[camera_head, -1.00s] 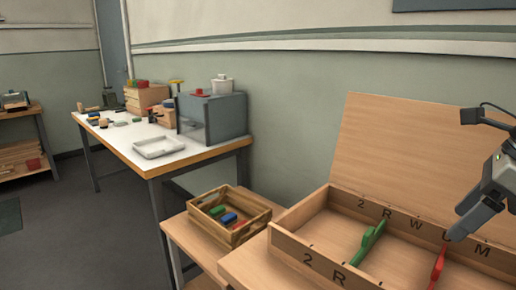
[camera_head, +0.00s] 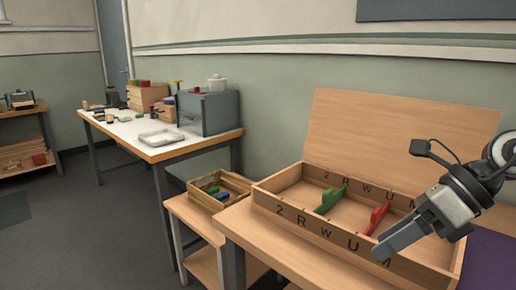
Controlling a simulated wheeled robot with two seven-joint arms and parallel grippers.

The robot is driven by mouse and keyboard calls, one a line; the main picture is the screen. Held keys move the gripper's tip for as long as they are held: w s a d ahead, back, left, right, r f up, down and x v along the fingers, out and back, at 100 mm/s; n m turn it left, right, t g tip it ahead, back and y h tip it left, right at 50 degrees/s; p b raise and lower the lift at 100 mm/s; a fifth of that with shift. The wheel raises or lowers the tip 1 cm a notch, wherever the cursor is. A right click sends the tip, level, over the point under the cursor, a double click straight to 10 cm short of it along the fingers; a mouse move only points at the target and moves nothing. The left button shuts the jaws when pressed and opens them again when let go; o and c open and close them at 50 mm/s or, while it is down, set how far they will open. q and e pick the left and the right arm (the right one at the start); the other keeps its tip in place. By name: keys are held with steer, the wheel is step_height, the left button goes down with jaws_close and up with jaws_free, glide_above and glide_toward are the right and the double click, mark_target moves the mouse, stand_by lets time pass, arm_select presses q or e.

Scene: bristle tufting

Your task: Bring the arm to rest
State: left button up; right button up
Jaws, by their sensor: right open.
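My right gripper (camera_head: 400,226) is at the right of the head view, in front of the front wall of a shallow wooden box and partly covering it. Its fingers point down and to the left, and I see nothing between them. The wooden box (camera_head: 282,211) has its lid up at the back and letters 2, R, W, U, M along its walls. A green brush-shaped piece (camera_head: 329,200) and a red one (camera_head: 377,218) stand inside, apart from the gripper. My left gripper is not in view.
A small wooden crate (camera_head: 238,180) with green, blue and red pieces stands on a lower stand left of the box. A white-topped workbench (camera_head: 120,131) with a grey cabinet (camera_head: 210,112) and a white tray (camera_head: 162,139) is farther back. The floor at left is clear.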

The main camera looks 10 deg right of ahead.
steer(key=w+a+f+m+t+y+p, duration=0.1)
steer(key=w+a+m+t+y+p, duration=0.2)
steer(key=a+m+t+y, duration=1.05)
steer(key=d+f+m+h+p, duration=0.25)
steer(key=f+m+h, duration=0.75)
steer(key=m+h, duration=0.65)
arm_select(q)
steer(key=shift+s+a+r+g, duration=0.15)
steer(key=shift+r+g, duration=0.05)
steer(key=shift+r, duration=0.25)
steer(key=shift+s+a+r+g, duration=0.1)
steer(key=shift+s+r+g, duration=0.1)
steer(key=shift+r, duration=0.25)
arm_select(e)
steer(key=s+a+f+m+g+h, duration=0.1)
steer(key=s+f+m+g, duration=0.4)
steer(key=s+f+m, duration=0.5)
step_height(320, 180, down, 4)
steer(key=shift+s+a+m+g+h, duration=0.35)
steer(key=shift+s+m+h, duration=0.05)
steer(key=shift+m, duration=0.4)
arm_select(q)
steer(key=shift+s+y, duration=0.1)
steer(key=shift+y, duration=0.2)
